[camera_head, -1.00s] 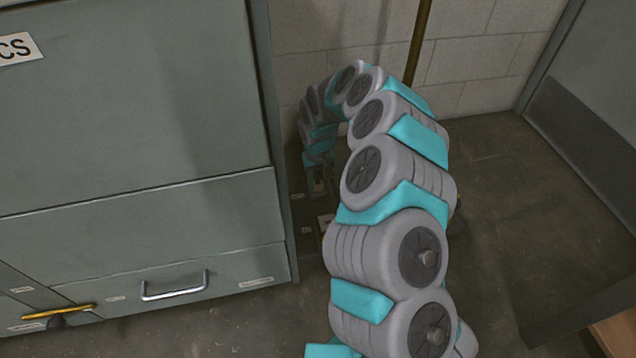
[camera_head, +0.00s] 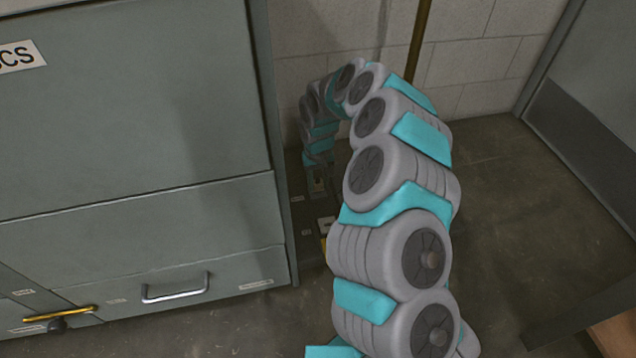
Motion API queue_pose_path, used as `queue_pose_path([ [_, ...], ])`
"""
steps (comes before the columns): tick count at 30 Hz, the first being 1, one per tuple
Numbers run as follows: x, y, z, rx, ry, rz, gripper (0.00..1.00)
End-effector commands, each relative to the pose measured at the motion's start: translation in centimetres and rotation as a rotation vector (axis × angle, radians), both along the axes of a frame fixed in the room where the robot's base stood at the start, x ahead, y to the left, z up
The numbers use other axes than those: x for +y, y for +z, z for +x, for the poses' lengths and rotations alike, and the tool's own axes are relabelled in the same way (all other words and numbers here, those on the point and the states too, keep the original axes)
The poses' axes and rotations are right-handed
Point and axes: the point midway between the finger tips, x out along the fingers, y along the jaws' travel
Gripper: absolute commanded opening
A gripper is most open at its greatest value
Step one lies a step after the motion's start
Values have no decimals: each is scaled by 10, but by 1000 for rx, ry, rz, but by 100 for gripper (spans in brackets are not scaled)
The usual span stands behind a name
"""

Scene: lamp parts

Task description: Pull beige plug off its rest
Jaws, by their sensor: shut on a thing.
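My gripper (camera_head: 318,178) is at the far end of my arm, low in the shaded gap between the grey cabinet and my arm. It points down and is small and dark in this view. It is shut on a small beige thing (camera_head: 319,186), which looks like the beige plug. Its rest seems to be part of the dark low unit (camera_head: 308,222) on the floor beneath. A pale patch (camera_head: 326,224) shows on that unit. My arm hides the unit's right part, and I cannot tell whether the plug still touches its rest.
The grey cabinet (camera_head: 130,120) stands close on the left, with a drawer handle (camera_head: 175,288) low on its front. A pale block wall (camera_head: 480,55) with a brass pole (camera_head: 418,40) is behind. Open floor (camera_head: 500,220) lies to the right, before a grey door-like panel (camera_head: 590,110).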

Motion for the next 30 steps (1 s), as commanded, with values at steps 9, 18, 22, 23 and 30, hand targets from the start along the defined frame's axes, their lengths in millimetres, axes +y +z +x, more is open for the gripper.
queue_pose_path([
  [9, 0, 1, 0, 0, 0, 0, 0],
  [18, 0, 11, 0, 0, 0, -1, 0],
  [22, 0, 17, 0, 0, 1, -1, 0],
  [23, 0, 18, 0, 1, 1, -1, 0],
  [30, 0, 18, 0, 1, 0, 0, 0],
])
